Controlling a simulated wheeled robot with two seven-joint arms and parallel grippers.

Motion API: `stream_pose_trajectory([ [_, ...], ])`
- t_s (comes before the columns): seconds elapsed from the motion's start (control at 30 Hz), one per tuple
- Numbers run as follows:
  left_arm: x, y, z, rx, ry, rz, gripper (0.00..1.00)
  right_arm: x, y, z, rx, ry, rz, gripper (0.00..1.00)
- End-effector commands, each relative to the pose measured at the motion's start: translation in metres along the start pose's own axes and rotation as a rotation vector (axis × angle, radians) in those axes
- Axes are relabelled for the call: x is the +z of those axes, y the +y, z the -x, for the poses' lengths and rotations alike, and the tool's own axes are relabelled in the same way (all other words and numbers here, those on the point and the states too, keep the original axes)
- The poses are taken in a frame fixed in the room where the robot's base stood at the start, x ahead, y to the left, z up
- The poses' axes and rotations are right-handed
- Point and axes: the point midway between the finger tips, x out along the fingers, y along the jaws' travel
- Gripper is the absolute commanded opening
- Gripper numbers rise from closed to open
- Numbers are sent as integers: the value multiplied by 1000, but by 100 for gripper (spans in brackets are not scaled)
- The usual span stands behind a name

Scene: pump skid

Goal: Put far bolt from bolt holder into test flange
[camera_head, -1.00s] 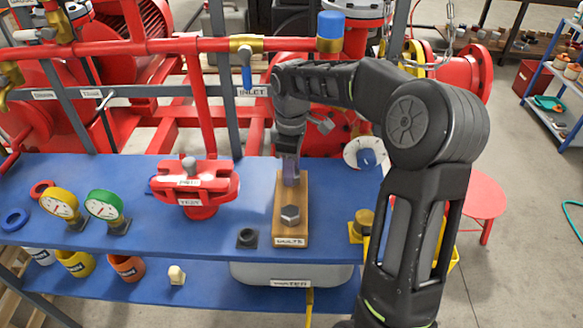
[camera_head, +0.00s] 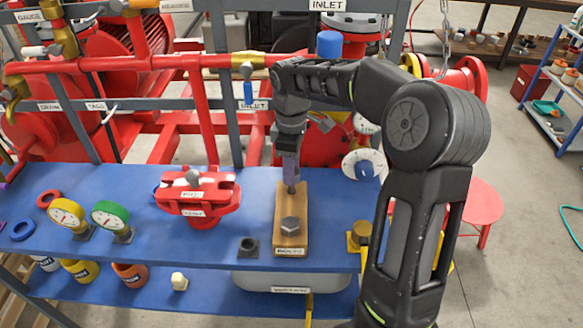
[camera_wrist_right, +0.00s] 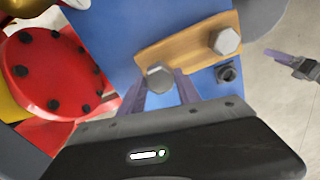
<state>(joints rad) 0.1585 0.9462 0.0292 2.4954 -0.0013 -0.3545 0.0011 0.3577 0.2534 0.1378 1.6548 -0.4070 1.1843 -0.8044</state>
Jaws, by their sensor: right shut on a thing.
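My right gripper (camera_head: 290,180) is shut on the far bolt (camera_head: 291,189) at the far end of the wooden bolt holder (camera_head: 283,245). The bolt's dark lower part shows below the fingertips. The wrist view shows the bolt's hex head (camera_wrist_right: 158,77) at the fingertips, over the holder's end (camera_wrist_right: 180,60). Whether the bolt is fully clear of its hole is hard to tell. The near bolt (camera_head: 291,226) stands in the holder. The red test flange (camera_head: 197,192) sits left of the holder. My left gripper (camera_wrist_right: 285,56) appears at the wrist view's right edge; its opening is unclear.
A black socket-like block (camera_head: 248,246) stands left of the holder. Yellow (camera_head: 67,213) and green (camera_head: 110,215) gauges stand farther left on the blue bench (camera_head: 180,243). Red pipes run behind it. A yellow fitting (camera_head: 359,235) and a white disc with a blue centre (camera_head: 363,167) are at right.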

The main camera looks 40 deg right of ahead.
Motion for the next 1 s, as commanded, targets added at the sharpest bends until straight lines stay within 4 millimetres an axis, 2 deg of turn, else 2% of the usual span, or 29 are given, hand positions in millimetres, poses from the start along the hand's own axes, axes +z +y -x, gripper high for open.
stream_pose_trajectory([
  [0.4,0,7,19,0,0,0,100,0,0,25,0,1,0,0],
  [1.0,0,9,23,0,0,0,100,-3,-1,33,1,1,7,0],
])
